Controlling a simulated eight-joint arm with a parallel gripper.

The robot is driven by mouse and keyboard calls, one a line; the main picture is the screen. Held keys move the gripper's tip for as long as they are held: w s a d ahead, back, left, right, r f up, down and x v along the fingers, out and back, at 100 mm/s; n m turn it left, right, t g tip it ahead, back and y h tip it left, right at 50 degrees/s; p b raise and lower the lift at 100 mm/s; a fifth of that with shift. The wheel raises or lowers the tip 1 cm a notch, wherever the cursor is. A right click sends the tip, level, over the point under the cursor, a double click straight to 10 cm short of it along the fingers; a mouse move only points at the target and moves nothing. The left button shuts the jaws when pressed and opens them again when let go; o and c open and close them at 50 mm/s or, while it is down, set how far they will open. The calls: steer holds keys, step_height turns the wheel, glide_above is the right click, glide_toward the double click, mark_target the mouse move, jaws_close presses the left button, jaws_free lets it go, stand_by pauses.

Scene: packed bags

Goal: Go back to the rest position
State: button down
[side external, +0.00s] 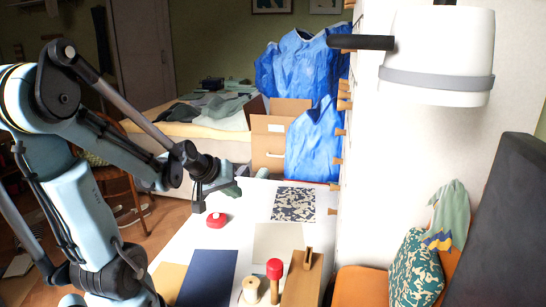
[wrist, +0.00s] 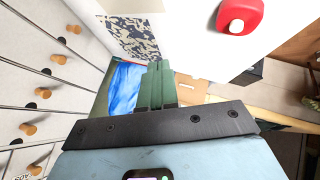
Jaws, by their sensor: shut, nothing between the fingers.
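My gripper (side external: 234,187) is over the far left part of the white table (side external: 190,230), beyond the small red object. In the wrist view its green fingers (wrist: 158,68) are together, with nothing seen between them. My arm reaches in from the left of the side view, bent, with its wrist at the table's far left edge. The red object (side external: 217,220) with a white button lies on the table, apart from the fingers. It also shows at the top of the wrist view (wrist: 240,16).
A patterned sheet (side external: 294,204), a dark blue mat (side external: 207,278), a red-topped wooden piece (side external: 274,268), a spool (side external: 251,290) and a wooden board (side external: 302,282) lie on the table. Beyond are blue bags (side external: 313,145) and a cardboard box (side external: 268,140). Knobbed drawers (wrist: 40,75) flank one side.

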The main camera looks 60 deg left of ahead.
steer(key=d+r+m+h, duration=0.2)
steer(key=d+m, duration=0.9)
steer(key=d, duration=1.1)
steer(key=shift+d+r+g+h, duration=0.3)
steer(key=shift+r+g+h, duration=0.1)
steer(key=shift+r, duration=0.15)
steer(key=c, duration=1.8)
jaws_free()
steer(key=shift+s, duration=0.1)
steer(key=shift+c, duration=0.2)
